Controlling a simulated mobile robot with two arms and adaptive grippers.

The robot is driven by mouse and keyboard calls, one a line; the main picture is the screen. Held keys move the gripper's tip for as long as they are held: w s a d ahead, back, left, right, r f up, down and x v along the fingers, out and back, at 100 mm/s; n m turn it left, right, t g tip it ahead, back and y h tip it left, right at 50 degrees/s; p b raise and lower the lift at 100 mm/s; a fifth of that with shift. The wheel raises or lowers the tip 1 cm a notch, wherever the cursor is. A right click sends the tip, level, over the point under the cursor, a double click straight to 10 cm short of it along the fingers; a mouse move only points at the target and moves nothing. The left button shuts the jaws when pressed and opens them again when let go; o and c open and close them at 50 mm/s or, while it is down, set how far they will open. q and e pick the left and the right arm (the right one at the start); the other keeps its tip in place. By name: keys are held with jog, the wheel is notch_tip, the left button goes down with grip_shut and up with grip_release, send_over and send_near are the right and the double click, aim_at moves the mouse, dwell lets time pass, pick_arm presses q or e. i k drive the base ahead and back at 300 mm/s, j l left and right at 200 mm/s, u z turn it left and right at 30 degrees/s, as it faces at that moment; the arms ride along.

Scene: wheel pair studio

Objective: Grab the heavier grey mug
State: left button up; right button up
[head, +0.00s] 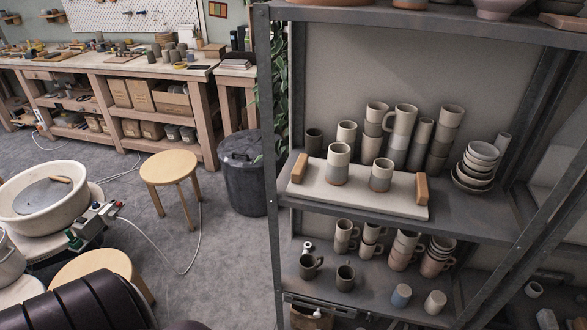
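Two cups with cream tops and grey lower halves stand upright on a pale board (340,192) on the middle shelf. The left cup (339,163) is slightly taller in the picture; the right cup (381,175) stands a little nearer the board's middle right. Any handles on them are not clear. Two dark grey mugs, one at left (311,266) and one at right (345,278), stand on the shelf below. Weight cannot be told from looks. Neither of my grippers shows in the head view.
Wooden blocks sit at the board's left end (299,168) and right end (422,188). Stacked cups (405,135) and bowls (475,168) crowd behind and right. A metal shelf post (270,150) stands left. Stools (169,168), a bin (242,172) and a potter's wheel (42,195) occupy the floor.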

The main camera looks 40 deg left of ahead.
aim_at(307, 263)
jog(key=u, duration=1.05)
jog(key=i+j+z, duration=0.2)
jog(key=j, duration=0.35)
jog(key=i+j+z, duration=0.15)
jog(key=i+j, duration=0.05)
jog(key=j, duration=0.1)
